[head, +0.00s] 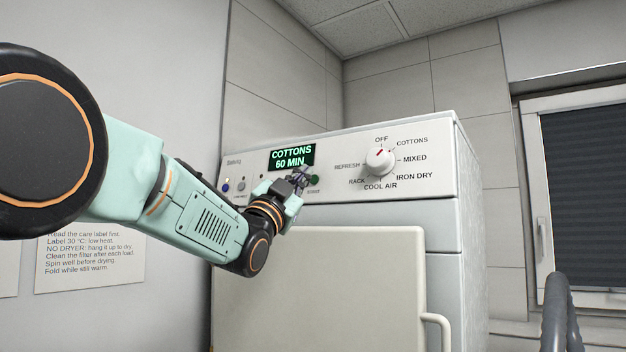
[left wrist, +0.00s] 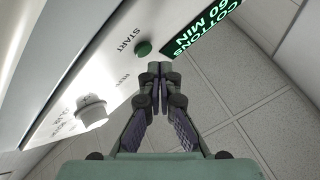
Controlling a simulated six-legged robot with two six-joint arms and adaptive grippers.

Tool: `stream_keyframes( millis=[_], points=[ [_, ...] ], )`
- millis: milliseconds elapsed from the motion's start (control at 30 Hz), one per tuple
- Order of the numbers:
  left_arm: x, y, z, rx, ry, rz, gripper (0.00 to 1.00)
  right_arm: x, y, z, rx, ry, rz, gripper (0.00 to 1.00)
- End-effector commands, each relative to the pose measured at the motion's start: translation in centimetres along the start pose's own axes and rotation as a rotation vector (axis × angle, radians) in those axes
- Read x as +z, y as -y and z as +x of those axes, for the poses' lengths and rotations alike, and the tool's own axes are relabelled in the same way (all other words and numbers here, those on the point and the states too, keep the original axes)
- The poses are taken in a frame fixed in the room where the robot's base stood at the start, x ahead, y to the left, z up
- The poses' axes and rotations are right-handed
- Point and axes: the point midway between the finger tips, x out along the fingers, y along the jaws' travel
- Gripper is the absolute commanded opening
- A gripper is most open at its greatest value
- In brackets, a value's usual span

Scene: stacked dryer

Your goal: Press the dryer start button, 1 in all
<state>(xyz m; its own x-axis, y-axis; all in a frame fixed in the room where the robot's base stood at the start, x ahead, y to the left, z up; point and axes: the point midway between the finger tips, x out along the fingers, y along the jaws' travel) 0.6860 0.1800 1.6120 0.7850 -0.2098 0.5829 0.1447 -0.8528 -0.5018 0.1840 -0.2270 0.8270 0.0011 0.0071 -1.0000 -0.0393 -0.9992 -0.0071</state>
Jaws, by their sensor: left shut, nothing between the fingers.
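The white dryer (head: 465,170) has a control panel with a lit green display (head: 291,157) reading "COTTONS 60 MIN". The green start button (head: 315,180) sits on the panel below the display, labelled START. It also shows in the left wrist view (left wrist: 143,48), just beyond and left of the fingertips. My left gripper (head: 303,177) is shut and empty, close in front of the panel and just left of the button. In the left wrist view its fingertips (left wrist: 160,67) look apart from the button, but I cannot tell the depth gap. My right gripper is out of view.
A white program dial (head: 380,161) sits right of the display. A cream door with a handle (head: 437,322) is below the panel. Small buttons (head: 226,187) are at the panel's left. A grey curved tube (head: 559,310) stands at lower right.

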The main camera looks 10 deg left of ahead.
Motion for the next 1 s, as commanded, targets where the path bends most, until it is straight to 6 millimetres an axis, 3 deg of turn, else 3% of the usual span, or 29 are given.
stream_keyframes(
  millis=[1000],
  points=[
    [0.26, -0.47, 0.56, 0.000, 0.000, 0.000, 0.00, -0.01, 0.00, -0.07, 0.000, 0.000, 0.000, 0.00]
  ],
)
